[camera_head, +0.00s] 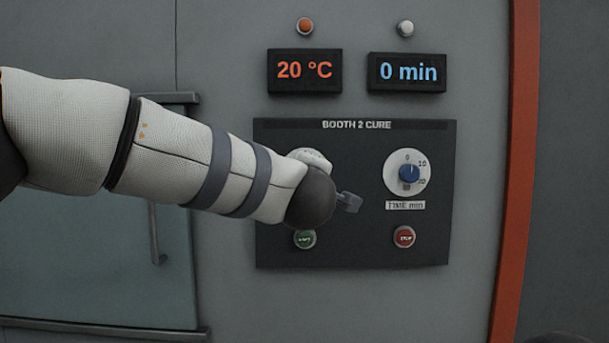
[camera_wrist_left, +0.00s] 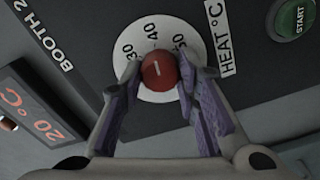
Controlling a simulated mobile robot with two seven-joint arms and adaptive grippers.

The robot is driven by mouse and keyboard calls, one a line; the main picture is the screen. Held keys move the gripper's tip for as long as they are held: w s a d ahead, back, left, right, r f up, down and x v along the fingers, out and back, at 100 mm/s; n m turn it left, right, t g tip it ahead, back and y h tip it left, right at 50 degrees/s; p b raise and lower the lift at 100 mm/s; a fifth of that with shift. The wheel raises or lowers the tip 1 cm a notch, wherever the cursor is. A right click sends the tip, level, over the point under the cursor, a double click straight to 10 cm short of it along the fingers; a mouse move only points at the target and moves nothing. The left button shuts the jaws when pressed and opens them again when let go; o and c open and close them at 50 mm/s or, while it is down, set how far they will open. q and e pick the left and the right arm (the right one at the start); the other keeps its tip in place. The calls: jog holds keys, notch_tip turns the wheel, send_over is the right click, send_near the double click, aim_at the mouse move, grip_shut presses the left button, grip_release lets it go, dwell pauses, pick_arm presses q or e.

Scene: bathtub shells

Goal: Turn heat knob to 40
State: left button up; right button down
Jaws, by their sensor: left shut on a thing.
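The heat knob (camera_wrist_left: 157,67) is a round red knob with a white mark, on a white dial (camera_wrist_left: 162,25). The numbers 30, 40 and 50 show around it in the left wrist view. The knob's mark points roughly between 30 and 40; its exact setting is hard to tell. My left gripper (camera_wrist_left: 159,75) is shut on the knob, one finger on each side. In the head view, my left arm hides the knob and most of its dial (camera_head: 312,157). The red display (camera_head: 304,71) reads 20 °C. My right gripper is not in view.
The dark panel (camera_head: 350,253) also holds a blue time knob (camera_head: 408,173), a green start button (camera_head: 305,239) below my wrist and a red stop button (camera_head: 404,237). A blue display (camera_head: 407,73) reads 0 min. A door handle (camera_head: 156,235) is at left.

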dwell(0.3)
pick_arm(q)
jog(key=o, duration=1.2)
jog(key=shift+c, duration=0.2)
jog(key=s, duration=1.2)
